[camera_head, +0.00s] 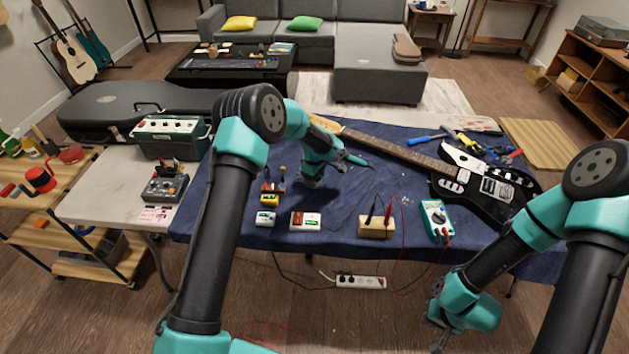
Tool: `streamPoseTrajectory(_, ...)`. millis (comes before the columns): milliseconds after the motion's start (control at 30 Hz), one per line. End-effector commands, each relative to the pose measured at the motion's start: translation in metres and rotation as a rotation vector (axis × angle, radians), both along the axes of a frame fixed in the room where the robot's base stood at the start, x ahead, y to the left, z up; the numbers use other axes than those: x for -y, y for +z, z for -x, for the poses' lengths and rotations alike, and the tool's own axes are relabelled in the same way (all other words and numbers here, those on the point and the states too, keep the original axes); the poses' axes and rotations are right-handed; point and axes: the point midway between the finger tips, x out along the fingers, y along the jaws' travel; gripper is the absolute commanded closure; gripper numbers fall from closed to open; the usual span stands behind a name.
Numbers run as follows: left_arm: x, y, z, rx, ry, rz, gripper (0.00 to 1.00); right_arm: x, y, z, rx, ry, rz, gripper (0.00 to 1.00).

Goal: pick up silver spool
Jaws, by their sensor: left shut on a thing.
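My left arm reaches in over the blue mat, and my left gripper (316,178) is low over its middle, left of the guitar neck. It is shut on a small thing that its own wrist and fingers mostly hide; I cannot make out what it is. I see no silver spool clearly anywhere else on the mat. My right gripper (436,318) hangs in front of the table's near edge, low at the right, clear of the mat; its fingers are too small and dark to tell whether they are apart.
A black electric guitar (478,205) lies at the right of the blue mat (335,222). A teal multimeter (435,218), a wooden block (375,229) and small boxes (305,222) line the front. A teal-handled tool (358,160) lies just right of my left gripper.

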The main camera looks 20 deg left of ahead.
Motion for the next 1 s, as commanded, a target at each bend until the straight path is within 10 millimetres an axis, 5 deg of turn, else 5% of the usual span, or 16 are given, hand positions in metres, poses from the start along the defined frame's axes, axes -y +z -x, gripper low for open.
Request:
streamPoseTrajectory(367,0.0,0.003,0.0,0.001,0.0,0.0,0.68,0.0,0.0,0.0,0.0,0.0,0.0,1.0)
streamPoseTrajectory(700,0.0,0.037,-0.001,0.003,-0.001,0.0,0.68,0.0,0.0,0.0,0.0,0.0,0.0,1.0)
streamPoseTrajectory(1000,0.012,0.04,0.041,-0.001,-0.003,0.0,0.68,0.0,0.0,0.0,0.0,0.0,0.0,1.0)
